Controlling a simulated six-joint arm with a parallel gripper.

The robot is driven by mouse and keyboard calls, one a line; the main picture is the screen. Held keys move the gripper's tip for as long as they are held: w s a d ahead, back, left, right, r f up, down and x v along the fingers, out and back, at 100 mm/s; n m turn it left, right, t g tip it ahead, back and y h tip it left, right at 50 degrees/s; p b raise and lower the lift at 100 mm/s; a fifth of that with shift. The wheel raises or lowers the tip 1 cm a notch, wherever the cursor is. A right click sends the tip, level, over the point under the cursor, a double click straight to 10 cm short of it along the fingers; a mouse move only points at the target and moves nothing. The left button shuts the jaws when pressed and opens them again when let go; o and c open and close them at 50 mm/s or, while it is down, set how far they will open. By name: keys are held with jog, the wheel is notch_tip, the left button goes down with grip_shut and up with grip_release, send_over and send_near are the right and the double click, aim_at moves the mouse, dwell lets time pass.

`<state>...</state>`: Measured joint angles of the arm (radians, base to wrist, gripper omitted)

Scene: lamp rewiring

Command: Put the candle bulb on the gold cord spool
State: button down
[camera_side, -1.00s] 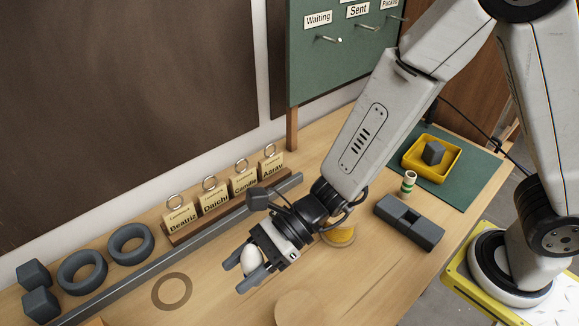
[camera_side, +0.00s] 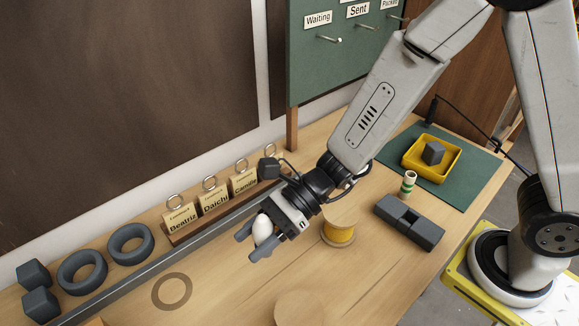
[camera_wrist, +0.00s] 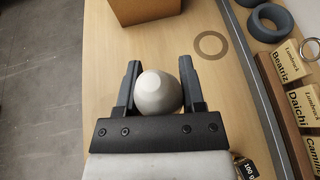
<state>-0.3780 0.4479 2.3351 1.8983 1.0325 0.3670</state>
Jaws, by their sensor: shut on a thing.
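The candle bulb (camera_side: 262,229) is white and egg-shaped. My gripper (camera_side: 249,246) is shut on it and holds it above the table. In the wrist view the bulb (camera_wrist: 158,92) sits between the two dark fingers of my gripper (camera_wrist: 160,65), its rounded end showing; its lower part is hidden by the gripper body. The gold cord spool (camera_side: 340,234) stands on the table to the right of my gripper in the side view, its top partly hidden by my wrist. The bulb is apart from the spool.
A rail (camera_side: 140,270) and a wooden rack of name tags (camera_side: 212,196) lie behind my gripper. A dark grey block (camera_side: 410,222), a small green-and-white cylinder (camera_side: 408,184) and a yellow tray (camera_side: 415,146) stand at right. A flat ring (camera_side: 172,291) lies on the table at front left.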

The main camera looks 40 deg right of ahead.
jog(key=w+d+r, duration=0.2)
jog(key=d, duration=0.9)
jog(key=n+g, duration=0.1)
jog(key=g, duration=0.1)
send_over(337, 215)
jog(key=shift+r, duration=0.1)
jog(key=shift+f, duration=2.25)
jog(key=shift+f, duration=0.1)
jog(key=shift+f, duration=1.65)
jog(key=shift+f, duration=0.15)
